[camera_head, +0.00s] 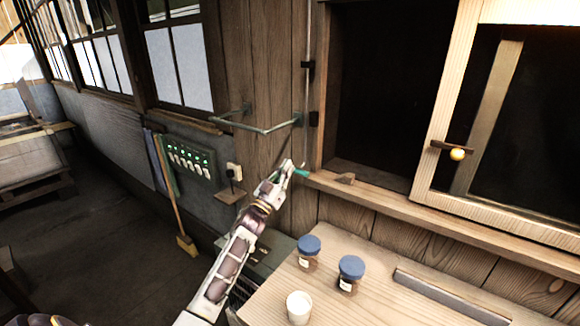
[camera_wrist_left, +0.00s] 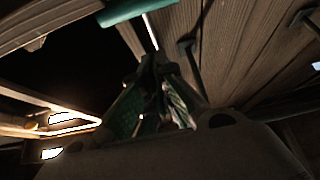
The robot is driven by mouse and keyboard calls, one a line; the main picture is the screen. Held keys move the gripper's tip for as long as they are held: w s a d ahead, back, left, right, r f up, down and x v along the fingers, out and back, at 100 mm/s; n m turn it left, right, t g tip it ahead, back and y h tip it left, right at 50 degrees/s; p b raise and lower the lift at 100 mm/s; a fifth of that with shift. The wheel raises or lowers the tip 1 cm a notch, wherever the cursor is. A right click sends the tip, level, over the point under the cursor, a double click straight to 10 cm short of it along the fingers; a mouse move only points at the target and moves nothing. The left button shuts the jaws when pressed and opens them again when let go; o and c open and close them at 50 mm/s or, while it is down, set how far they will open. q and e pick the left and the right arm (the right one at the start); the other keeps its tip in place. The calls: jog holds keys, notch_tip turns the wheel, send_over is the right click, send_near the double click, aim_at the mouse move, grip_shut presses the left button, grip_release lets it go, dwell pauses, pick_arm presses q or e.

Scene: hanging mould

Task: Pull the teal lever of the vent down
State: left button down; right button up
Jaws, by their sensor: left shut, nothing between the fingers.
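The teal lever (camera_head: 301,172) is a short handle at the lower end of a thin vertical rod (camera_head: 307,90) on the wooden wall, just left of the dark window opening. My left gripper (camera_head: 288,167) is shut and empty, close beside the lever's left end in the head view. In the left wrist view the lever (camera_wrist_left: 130,10) shows at the top edge, beyond the closed fingers (camera_wrist_left: 158,80), with a visible gap between. The lever's exact tilt is hard to tell. My right gripper is not in view.
A green towel bar (camera_head: 262,128) juts from the wall left of the rod. The window ledge (camera_head: 385,192) lies right of the lever. Below, a wooden table (camera_head: 400,307) holds two blue-lidded jars (camera_head: 350,272) and a white cup (camera_head: 299,307). A switch panel (camera_head: 186,158) hangs left.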

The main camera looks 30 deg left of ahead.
pick_arm(q)
jog(key=b+v, duration=0.1)
jog(key=v, duration=0.5)
jog(key=shift+s, duration=0.25)
jog(key=shift+f, duration=0.1)
dwell(0.6)
